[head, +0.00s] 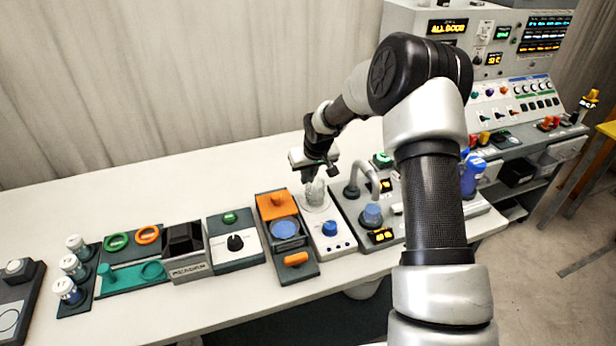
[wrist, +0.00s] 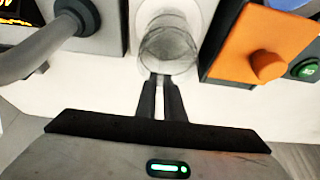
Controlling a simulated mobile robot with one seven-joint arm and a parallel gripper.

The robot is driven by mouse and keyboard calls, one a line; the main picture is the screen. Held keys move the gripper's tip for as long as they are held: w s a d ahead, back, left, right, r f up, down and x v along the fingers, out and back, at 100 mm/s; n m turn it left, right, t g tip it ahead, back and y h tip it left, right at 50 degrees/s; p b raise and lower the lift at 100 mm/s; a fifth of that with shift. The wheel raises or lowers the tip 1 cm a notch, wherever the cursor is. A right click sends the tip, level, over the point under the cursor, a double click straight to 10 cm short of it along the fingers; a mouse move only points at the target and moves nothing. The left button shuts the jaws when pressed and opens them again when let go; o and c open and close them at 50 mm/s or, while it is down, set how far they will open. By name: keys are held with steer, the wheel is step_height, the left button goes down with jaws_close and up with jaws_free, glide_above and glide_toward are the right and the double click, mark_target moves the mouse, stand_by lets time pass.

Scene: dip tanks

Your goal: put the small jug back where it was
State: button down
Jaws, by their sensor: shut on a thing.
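The small jug (head: 315,193) is clear and glassy. It is at the round pale plate at the back of a white unit with a blue knob. In the wrist view the jug (wrist: 168,46) is seen steeply from above, over that round plate. My gripper (head: 309,180) is shut on the jug's near side, and its two dark fingers (wrist: 161,80) come close together there. I cannot tell whether the jug's base touches the plate. The gripper partly hides the jug in the head view.
A unit with an orange block (head: 277,206) stands just left of the jug. A grey unit with a curved spout (head: 364,172) stands just right. More units and several capped jars (head: 73,266) line the left. The table behind is clear.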

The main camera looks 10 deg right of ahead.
steer(key=shift+f, duration=0.1)
steer(key=c, duration=2.3)
jaws_free()
steer(key=shift+f, duration=0.1)
steer(key=o, duration=0.4)
steer(key=shift+o, duration=0.2)
steer(key=shift+r, duration=0.2)
